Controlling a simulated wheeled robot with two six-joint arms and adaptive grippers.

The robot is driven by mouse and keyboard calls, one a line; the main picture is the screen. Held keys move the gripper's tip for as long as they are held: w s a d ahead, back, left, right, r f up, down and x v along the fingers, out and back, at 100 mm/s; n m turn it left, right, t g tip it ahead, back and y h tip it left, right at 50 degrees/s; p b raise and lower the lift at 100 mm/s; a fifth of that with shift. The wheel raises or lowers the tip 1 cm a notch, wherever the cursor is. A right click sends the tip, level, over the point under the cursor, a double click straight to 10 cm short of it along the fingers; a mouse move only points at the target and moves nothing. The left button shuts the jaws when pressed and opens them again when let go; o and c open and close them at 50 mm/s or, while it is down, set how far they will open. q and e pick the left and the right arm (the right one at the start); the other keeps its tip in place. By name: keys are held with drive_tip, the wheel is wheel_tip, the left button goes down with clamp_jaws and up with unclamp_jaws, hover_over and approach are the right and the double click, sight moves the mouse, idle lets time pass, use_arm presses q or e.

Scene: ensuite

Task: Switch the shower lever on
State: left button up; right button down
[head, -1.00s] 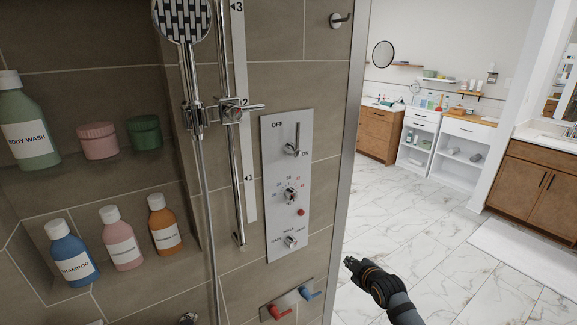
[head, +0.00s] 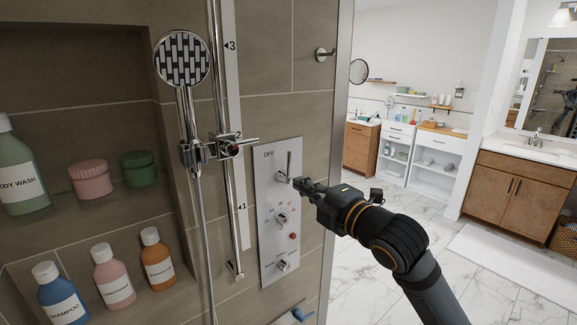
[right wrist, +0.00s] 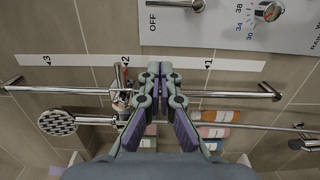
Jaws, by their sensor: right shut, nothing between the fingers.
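The shower lever (head: 289,164) is a chrome handle on the grey control panel (head: 265,220). It stands upright from its round base, beside the OFF label. My right gripper (head: 300,185) is shut and empty, with its tips just right of the lever's base in the head view. The gripper hides the ON label. In the right wrist view my gripper tips (right wrist: 160,68) show in front of the wall, and part of the lever (right wrist: 176,3) is at the top edge. I cannot tell how far the tips are from the lever. My left gripper is out of view.
Bottles fill the niche. The room right of the wall edge is open.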

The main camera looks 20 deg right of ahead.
sight(290, 165)
drive_tip(key=w+p, duration=0.2)
drive_tip(key=w, duration=0.2)
drive_tip(key=w+p, duration=0.2)
drive_tip(key=w, duration=0.1)
drive_tip(key=w+p, duration=0.2)
drive_tip(key=w, duration=0.2)
drive_tip(key=shift+w+d+p, duration=0.3)
drive_tip(key=shift+d+p, duration=0.05)
drive_tip(key=shift+a, duration=0.1)
drive_tip(key=shift+a, duration=0.1)
drive_tip(key=shift+w+d+m, duration=0.1)
drive_tip(key=shift+d+m, duration=0.15)
drive_tip(key=shift+m, duration=0.15)
